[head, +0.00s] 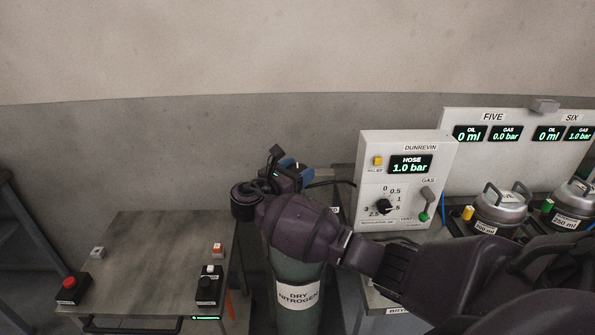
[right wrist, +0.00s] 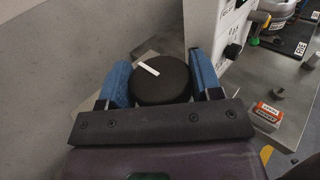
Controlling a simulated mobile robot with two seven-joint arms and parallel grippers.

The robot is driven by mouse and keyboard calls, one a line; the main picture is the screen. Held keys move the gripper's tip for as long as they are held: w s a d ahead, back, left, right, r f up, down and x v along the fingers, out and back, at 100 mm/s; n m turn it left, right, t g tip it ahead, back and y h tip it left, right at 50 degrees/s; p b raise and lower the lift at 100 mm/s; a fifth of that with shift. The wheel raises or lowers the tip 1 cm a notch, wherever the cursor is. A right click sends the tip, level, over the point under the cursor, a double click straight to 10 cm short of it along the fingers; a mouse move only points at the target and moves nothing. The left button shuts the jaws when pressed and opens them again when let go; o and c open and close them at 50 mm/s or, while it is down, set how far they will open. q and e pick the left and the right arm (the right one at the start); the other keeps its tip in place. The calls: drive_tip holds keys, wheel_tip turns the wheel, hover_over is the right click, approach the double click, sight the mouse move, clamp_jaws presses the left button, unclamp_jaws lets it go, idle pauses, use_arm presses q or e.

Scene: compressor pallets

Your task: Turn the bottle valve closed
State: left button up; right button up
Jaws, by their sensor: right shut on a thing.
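The dry nitrogen bottle (head: 291,320) is a dark green cylinder with a white label, standing upright in the middle of the head view. My right arm covers its top. My right gripper (head: 286,170) is over the bottle top, its blue fingers partly visible. In the right wrist view, the fingers are on both sides of a round black valve knob (right wrist: 160,82) with a white mark on top, and are shut on it. The knob is hard to make out in the head view. My left gripper is not in view.
A white panel (head: 370,150) right of the bottle reads hose 1.0 bar and carries a dial (head: 384,205) and a green-tipped gas lever (head: 426,205). Metal canisters (head: 500,212) stand farther right. A table (head: 150,262) with button boxes stands on the left.

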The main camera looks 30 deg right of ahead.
idle(0.4)
drive_tip(key=o, duration=0.9)
drive_tip(key=b+v, duration=0.1)
drive_tip(key=v, duration=0.9)
drive_tip(key=shift+s+a, duration=0.1)
drive_tip(key=shift+a, duration=0.25)
